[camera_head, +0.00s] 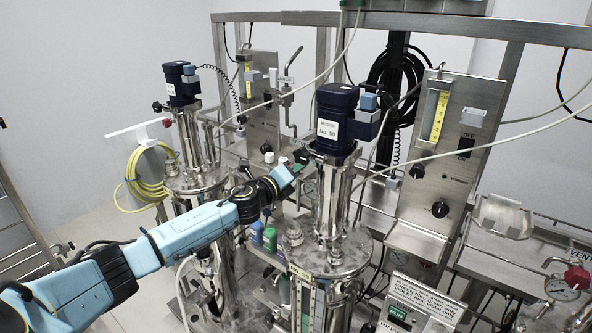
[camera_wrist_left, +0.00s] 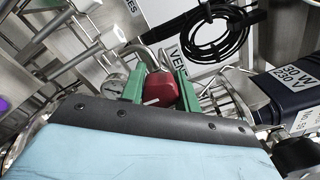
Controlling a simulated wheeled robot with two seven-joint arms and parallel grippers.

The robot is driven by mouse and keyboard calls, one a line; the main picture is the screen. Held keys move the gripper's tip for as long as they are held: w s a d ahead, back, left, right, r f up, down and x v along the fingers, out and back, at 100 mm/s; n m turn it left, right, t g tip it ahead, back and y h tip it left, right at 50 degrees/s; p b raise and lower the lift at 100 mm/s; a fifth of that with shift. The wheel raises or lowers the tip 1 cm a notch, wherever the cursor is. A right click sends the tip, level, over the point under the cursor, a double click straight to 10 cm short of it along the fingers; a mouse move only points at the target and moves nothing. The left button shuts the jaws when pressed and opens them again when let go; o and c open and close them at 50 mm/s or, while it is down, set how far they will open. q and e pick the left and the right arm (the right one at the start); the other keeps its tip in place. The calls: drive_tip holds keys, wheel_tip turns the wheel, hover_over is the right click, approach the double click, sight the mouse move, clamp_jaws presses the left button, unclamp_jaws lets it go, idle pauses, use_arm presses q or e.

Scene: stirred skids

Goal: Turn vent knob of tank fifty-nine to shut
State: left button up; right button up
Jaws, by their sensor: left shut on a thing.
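A red vent knob (camera_wrist_left: 161,92) shows in the left wrist view, with a bent metal pipe beside it and a white VENT label (camera_wrist_left: 174,53) behind. My left gripper (camera_wrist_left: 160,86) has its green fingers on either side of the knob and is shut on it. In the head view my left gripper (camera_head: 298,165) is behind and left of the tank (camera_head: 330,258), whose dark blue motor (camera_head: 337,105) carries a label that looks like No. 59. The knob is mostly hidden there. Which way the knob points is not clear. My right gripper is not in view.
A second tank (camera_head: 190,180) stands at the left. A red knob (camera_head: 577,277) by another VENT label is at the far right. A steel control panel (camera_head: 445,150) stands right of the motor. Hoses and cables cross the space, and a round gauge (camera_wrist_left: 115,87) is close to my fingers.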

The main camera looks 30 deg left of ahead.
use_arm(q)
drive_tip(key=o, duration=1)
drive_tip(key=shift+c, duration=0.2)
drive_tip(key=shift+s, duration=0.1)
drive_tip(key=s+a+b, duration=0.1)
drive_tip(key=s+b, duration=0.1)
drive_tip(key=s, duration=1.1)
drive_tip(key=shift+s, duration=0.1)
